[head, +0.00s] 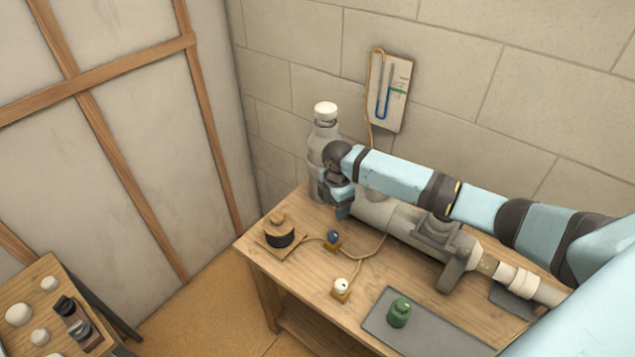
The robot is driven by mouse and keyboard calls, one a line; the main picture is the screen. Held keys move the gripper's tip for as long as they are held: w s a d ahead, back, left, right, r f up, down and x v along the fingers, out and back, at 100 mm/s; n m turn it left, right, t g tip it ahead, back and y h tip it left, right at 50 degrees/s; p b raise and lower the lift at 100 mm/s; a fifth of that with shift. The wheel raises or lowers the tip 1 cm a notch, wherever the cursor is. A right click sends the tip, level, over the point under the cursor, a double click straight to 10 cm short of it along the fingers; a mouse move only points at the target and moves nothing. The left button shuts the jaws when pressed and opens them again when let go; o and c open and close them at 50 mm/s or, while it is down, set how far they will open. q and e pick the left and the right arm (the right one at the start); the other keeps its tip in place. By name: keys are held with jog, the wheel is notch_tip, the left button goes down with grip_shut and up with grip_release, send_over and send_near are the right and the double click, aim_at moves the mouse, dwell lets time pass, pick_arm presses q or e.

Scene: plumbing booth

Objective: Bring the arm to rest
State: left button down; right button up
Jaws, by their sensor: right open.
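My right arm reaches in from the right across the workbench (290,272). Its wrist bends down at the back left of the bench, and my right gripper (343,212) points down in front of the clear bottle and by the left end of the grey pipe assembly. The gripper is small in this view and its fingertips are partly hard to make out. It is open, and I see nothing held in it. I cannot tell whether it touches the pipe. My left gripper is not in view.
A white-capped bottle (325,118) stands behind my wrist. The grey pipe assembly (395,218) lies under my forearm. A gauge (391,90) hangs behind.

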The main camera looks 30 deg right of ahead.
jog(key=s+a+f+m+t+y, duration=0.25)
jog(key=s+a+f, duration=0.25)
jog(key=s+a, duration=0.25)
jog(key=s+a+f+m+t+y, duration=0.2)
jog(key=s+a+f+m+t, duration=0.15)
jog(key=s+a+f, duration=0.4)
jog(key=s+a+r+m+t+h, duration=0.1)
jog(key=s+r+m+t, duration=0.3)
jog(key=s+m, duration=0.4)
jog(key=s+a+t, duration=0.1)
jog(key=s, duration=0.3)
jog(key=shift+r+m, duration=0.35)
jog(key=shift+m, duration=0.05)
